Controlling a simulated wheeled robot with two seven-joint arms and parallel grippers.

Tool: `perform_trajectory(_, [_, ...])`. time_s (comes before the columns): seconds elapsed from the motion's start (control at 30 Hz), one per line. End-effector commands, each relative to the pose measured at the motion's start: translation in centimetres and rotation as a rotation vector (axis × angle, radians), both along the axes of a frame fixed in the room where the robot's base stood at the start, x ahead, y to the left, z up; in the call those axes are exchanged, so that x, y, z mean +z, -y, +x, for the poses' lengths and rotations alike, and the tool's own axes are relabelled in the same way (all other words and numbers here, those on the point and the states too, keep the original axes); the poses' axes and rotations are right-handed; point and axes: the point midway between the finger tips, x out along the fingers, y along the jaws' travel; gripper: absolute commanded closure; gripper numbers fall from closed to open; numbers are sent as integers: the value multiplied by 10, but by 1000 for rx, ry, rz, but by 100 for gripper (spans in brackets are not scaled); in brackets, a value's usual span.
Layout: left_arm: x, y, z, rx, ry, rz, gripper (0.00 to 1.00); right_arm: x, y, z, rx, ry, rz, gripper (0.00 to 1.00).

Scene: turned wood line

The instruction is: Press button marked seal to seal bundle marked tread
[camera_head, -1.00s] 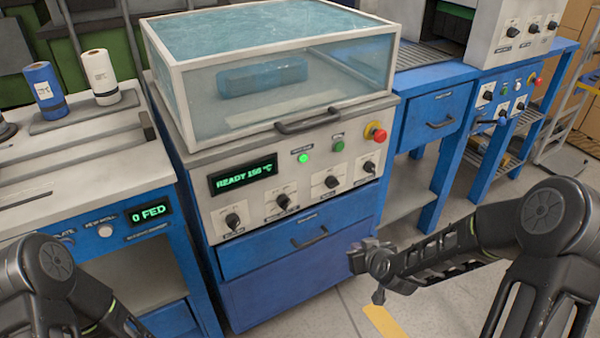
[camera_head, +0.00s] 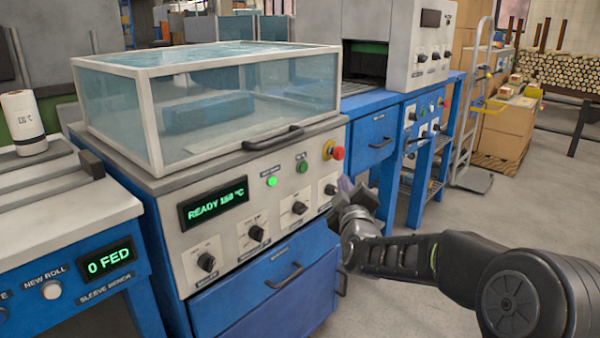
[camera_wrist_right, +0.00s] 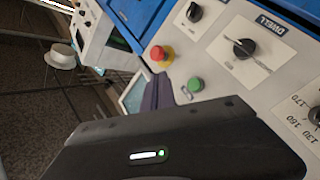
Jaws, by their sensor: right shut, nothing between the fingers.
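The sealer's panel (camera_head: 235,235) carries a green button (camera_head: 302,166) and a lit green lamp (camera_head: 271,181). Their small labels are too blurred to read. The green button also shows in the right wrist view (camera_wrist_right: 195,85). A blue bundle (camera_head: 207,113) lies inside the clear hood (camera_head: 125,115); no mark on it is legible. My right gripper (camera_head: 350,193) is shut and empty, in front of the panel's right end, below and right of the green button and apart from it. Its fingertips show in the right wrist view (camera_wrist_right: 157,94). My left gripper is out of view.
A red emergency knob (camera_head: 335,152) sits right of the green button. Dark dials (camera_head: 256,233) line the panel below. The display (camera_head: 213,203) reads READY with a temperature. The hood handle (camera_head: 272,140) juts out above. Open floor (camera_head: 400,300) lies to the right.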

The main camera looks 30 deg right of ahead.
Motion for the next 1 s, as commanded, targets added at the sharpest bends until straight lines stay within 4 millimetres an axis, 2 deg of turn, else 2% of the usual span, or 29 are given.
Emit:
perform_trajectory(0.17, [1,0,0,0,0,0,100,0,-1,3,2,-1,3,100])
perform_trajectory(0.37, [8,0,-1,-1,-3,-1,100,1,-6,16,4,0,4,100])
perform_trajectory(0.8, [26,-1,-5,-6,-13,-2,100,0,-22,68,4,0,6,100])
perform_trajectory(1.0, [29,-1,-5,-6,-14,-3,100,-1,-25,82,2,-1,4,100])
